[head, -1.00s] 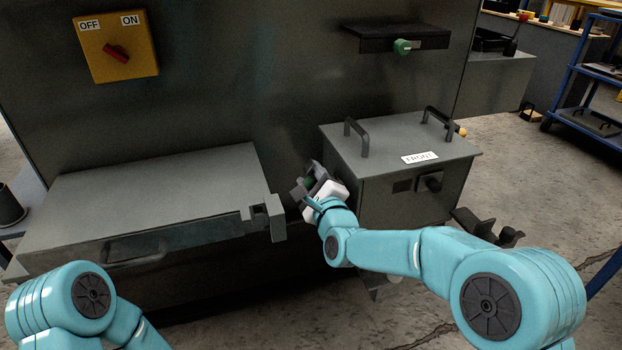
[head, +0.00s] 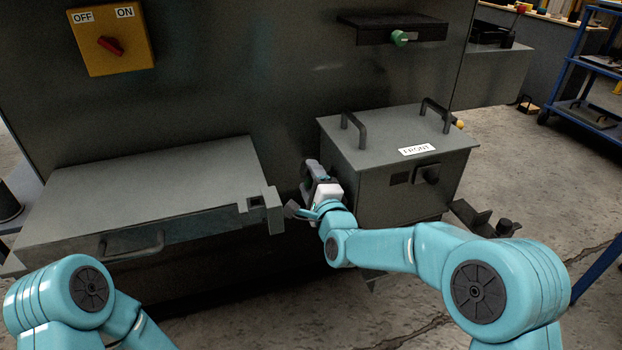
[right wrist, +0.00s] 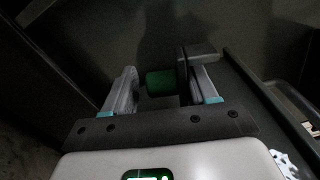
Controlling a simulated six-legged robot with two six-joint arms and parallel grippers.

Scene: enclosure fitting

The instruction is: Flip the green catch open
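My right gripper (head: 302,188) is in the gap between the long grey box on the left and the box marked FRONT. Its fingers are spread, so it is open. In the right wrist view, a green cylinder (right wrist: 161,83), which looks like the catch's green part, lies between the fingertips. A small gap shows on its left, and its right end is close to a dark plate by the right finger. In the head view the gripper hides this green part. My left gripper is out of view; only part of its arm shows.
The grey box (head: 150,190) has a block at its right corner, close to my right gripper. The FRONT box (head: 400,140) stands right of the gripper. A shelf above carries a green knob (head: 399,38). A yellow OFF/ON switch (head: 112,40) is upper left.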

